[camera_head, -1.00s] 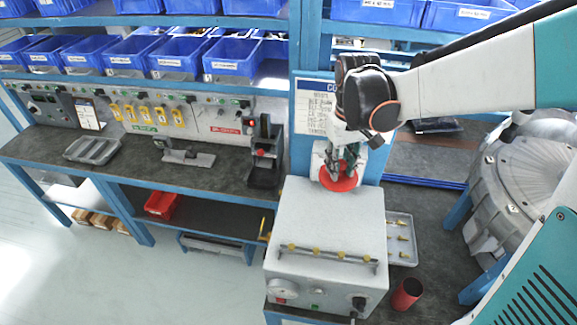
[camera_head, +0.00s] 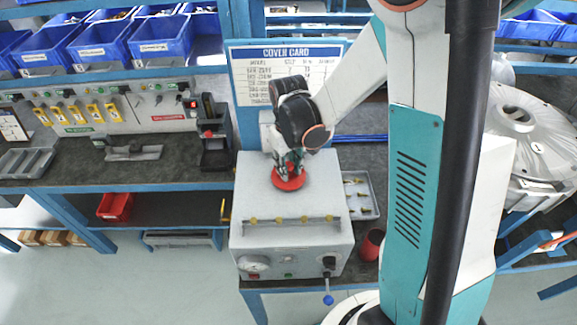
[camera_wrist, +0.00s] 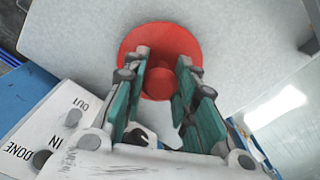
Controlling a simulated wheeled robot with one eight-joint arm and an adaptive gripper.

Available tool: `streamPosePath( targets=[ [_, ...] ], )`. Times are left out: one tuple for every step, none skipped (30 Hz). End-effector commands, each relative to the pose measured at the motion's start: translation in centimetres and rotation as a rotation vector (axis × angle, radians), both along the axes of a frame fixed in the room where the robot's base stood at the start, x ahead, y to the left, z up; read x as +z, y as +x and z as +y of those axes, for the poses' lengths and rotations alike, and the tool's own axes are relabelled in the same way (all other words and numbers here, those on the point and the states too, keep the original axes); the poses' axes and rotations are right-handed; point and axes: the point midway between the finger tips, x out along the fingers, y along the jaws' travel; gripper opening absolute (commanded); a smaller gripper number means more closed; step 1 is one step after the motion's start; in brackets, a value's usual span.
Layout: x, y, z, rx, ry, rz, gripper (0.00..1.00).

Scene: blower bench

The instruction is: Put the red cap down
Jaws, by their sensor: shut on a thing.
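The red cap (camera_head: 289,179) is a round red disc with a raised knob. It is over the top of the white box (camera_head: 325,190), toward its back left part; I cannot tell whether it touches the top. My gripper (camera_head: 288,166) points down at the cap from above. In the wrist view my gripper (camera_wrist: 160,85) has its two green-padded fingers on either side of the knob of the red cap (camera_wrist: 160,38), shut on it. The fingers hide parts of the disc's near side.
The white box has a row of brass fittings, a gauge and knobs at its front. A grey tray (camera_head: 371,201) with small brass parts and a red cup (camera_head: 371,244) are to its right. A cover card board (camera_head: 247,75) stands behind. The box top's right side is clear.

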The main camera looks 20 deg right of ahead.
Motion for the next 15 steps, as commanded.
streamPosePath(
  targets=[
    [0.08,-0.02,0.00,0.000,0.000,0.000,0.00],
    [0.08,-0.03,-0.01,0.000,0.000,0.000,0.00],
    [0.09,-0.03,-0.01,0.000,0.000,0.000,0.00],
    [0.08,-0.02,0.00,0.000,0.000,0.000,0.00],
    [0.03,-0.03,0.00,0.000,0.000,0.000,0.00],
    [-0.09,-0.02,0.01,0.000,0.000,0.000,0.00],
    [-0.20,-0.02,0.01,0.000,0.000,0.000,0.00],
    [-0.29,-0.02,0.01,0.000,0.000,0.000,0.00],
    [-0.40,-0.02,0.01,0.000,0.000,0.000,0.00],
    [-0.48,-0.02,0.01,0.000,0.000,0.000,0.00],
    [-0.55,-0.03,0.00,0.000,0.000,0.000,0.00],
    [-0.65,-0.02,0.01,0.000,0.000,0.000,0.00],
    [-0.65,-0.02,0.01,0.000,0.000,0.000,0.28],
    [-0.57,-0.02,0.00,0.000,0.000,0.000,0.35],
    [-0.54,-0.02,0.00,0.000,0.000,0.000,0.44]
  ],
)
